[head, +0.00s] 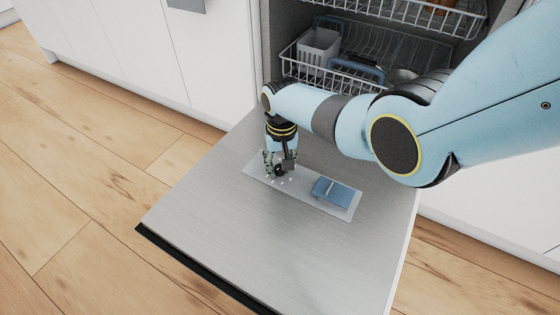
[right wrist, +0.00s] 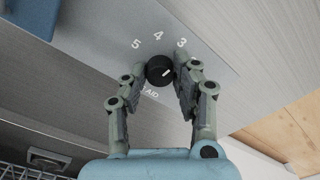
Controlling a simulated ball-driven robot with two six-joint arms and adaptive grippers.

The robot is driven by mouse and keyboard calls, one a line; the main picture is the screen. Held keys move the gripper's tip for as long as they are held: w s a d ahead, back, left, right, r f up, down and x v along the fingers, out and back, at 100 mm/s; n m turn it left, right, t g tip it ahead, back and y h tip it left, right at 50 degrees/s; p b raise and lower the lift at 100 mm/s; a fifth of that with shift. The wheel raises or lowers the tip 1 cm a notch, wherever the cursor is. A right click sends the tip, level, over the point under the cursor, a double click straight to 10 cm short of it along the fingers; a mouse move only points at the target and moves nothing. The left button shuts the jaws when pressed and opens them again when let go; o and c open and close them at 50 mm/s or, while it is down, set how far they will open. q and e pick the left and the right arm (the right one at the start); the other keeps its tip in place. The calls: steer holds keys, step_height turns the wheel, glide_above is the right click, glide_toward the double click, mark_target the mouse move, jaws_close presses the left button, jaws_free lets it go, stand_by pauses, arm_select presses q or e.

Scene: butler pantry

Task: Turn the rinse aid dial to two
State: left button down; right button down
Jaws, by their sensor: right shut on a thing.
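The number 2 is not visible, perhaps hidden by a finger. My right gripper (right wrist: 161,68) is shut on the dial, one finger on each side. In the head view my right gripper (head: 279,170) points down at the dispenser plate (head: 306,194) and covers most of the dial. My left gripper is out of view.
The dishwasher door (head: 230,225) lies open and flat. A blue detergent lid (head: 336,191) sits right of the dial on the plate. Behind are the wire racks (head: 345,70) with a white cutlery basket (head: 318,50). The door's front part is clear.

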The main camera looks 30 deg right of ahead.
steer(key=n, duration=0.3)
steer(key=shift+n+p, duration=0.3)
steer(key=shift+p, duration=0.05)
steer(key=n, duration=0.3)
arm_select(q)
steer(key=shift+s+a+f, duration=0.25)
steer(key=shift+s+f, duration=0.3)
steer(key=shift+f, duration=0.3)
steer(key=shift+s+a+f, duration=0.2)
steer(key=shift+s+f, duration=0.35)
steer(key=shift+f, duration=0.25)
arm_select(e)
steer(key=shift+n, duration=1)
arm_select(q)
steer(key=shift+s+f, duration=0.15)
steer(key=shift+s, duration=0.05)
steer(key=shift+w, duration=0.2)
arm_select(e)
steer(key=c, duration=1)
jaws_free()
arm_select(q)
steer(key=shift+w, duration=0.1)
